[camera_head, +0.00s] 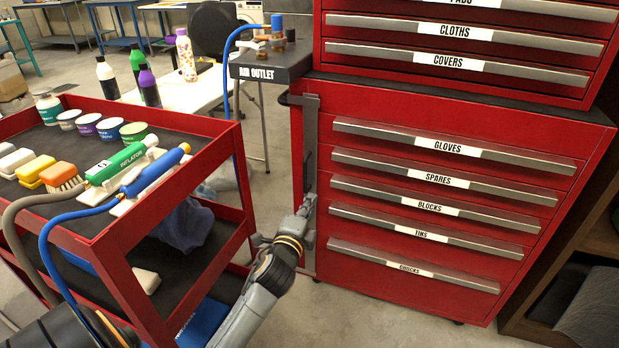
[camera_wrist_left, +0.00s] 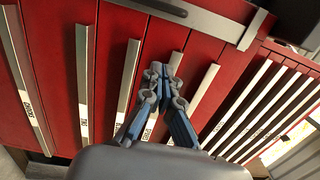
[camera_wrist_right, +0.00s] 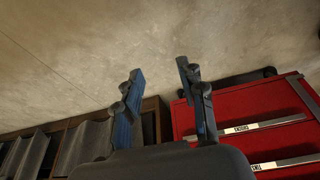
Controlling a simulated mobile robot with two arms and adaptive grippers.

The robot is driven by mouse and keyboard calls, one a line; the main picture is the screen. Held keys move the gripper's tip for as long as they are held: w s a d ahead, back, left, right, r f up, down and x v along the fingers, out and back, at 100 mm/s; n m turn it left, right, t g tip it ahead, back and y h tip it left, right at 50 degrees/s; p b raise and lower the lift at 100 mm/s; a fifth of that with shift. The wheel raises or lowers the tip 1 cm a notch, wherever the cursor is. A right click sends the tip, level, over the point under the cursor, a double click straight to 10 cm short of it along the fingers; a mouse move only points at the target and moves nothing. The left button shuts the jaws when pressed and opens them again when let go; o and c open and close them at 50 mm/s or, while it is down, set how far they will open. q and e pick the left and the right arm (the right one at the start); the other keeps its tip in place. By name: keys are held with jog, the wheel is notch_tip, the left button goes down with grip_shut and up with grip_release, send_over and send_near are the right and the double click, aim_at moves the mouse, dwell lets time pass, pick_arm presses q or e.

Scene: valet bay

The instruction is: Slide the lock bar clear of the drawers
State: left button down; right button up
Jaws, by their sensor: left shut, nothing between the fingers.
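The lock bar (camera_head: 311,135) is a long grey upright bar at the left edge of the lower red drawer cabinet (camera_head: 400,272). It stands beside the left ends of the drawer handles, with a strip of red showing between. It also shows at the top of the left wrist view (camera_wrist_left: 213,20). My left gripper (camera_head: 308,208) is shut and empty in front of the bar's lower part, hiding some of it. I cannot tell whether it touches the bar. My right gripper (camera_wrist_right: 160,80) is open and empty over the floor, seen only in the right wrist view.
The air outlet shelf (camera_head: 268,70) juts out beside the cabinet top. A wooden shelf unit (camera_head: 575,255) stands at right. Bare floor lies before the drawers.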

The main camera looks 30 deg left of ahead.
pick_arm(q)
jog(key=w+a+b, duration=0.2)
jog(key=w+a, duration=0.4)
jog(key=w, duration=0.3)
jog(key=shift+w+a, duration=0.25)
jog(key=shift+a, duration=0.15)
pick_arm(e)
jog(key=v, duration=0.4)
jog(key=shift+s+d+r, duration=0.1)
jog(key=shift+r, duration=0.05)
